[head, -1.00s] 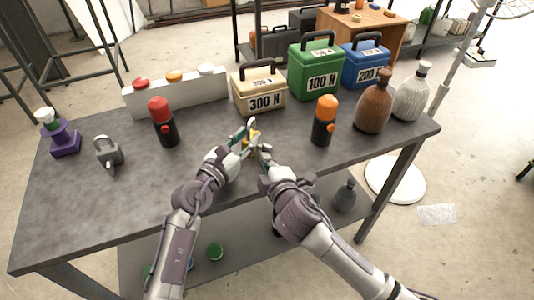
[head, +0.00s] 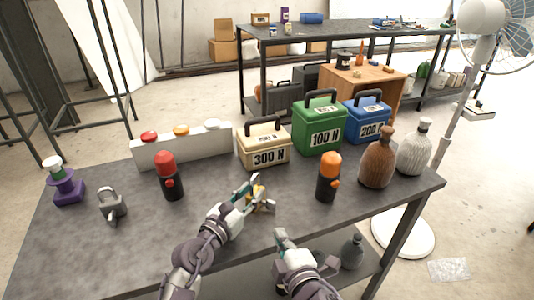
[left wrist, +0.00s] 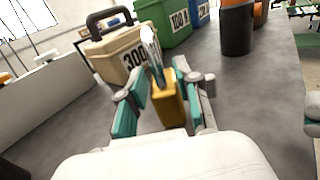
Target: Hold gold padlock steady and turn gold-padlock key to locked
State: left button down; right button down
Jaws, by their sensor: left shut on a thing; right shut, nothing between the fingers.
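The gold padlock (head: 259,191) stands near the table's middle, in front of the beige 300 N case. My left gripper (head: 249,195) is shut on it from the left. In the left wrist view, the padlock's gold body (left wrist: 170,107) sits between the teal finger pads, with its silver shackle (left wrist: 152,50) pointing up. A small brownish part shows just right of the padlock in the head view; I cannot tell whether it is the key, or how the key is turned. My right gripper (head: 281,237) is shut and empty, apart from the padlock, near the table's front edge.
A grey padlock (head: 112,203) and a purple object (head: 66,186) are at the left. A red-topped cylinder (head: 170,178) and an orange-topped one (head: 328,178) flank the middle. The beige case (head: 264,150), green case (head: 320,127) and brown bottle (head: 376,160) stand behind and right.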

pick_arm(q)
jog(key=shift+s+d+f, duration=0.1)
jog(key=shift+f, duration=0.15)
jog(key=c, duration=0.7)
grip_release()
jog(key=shift+r, duration=0.1)
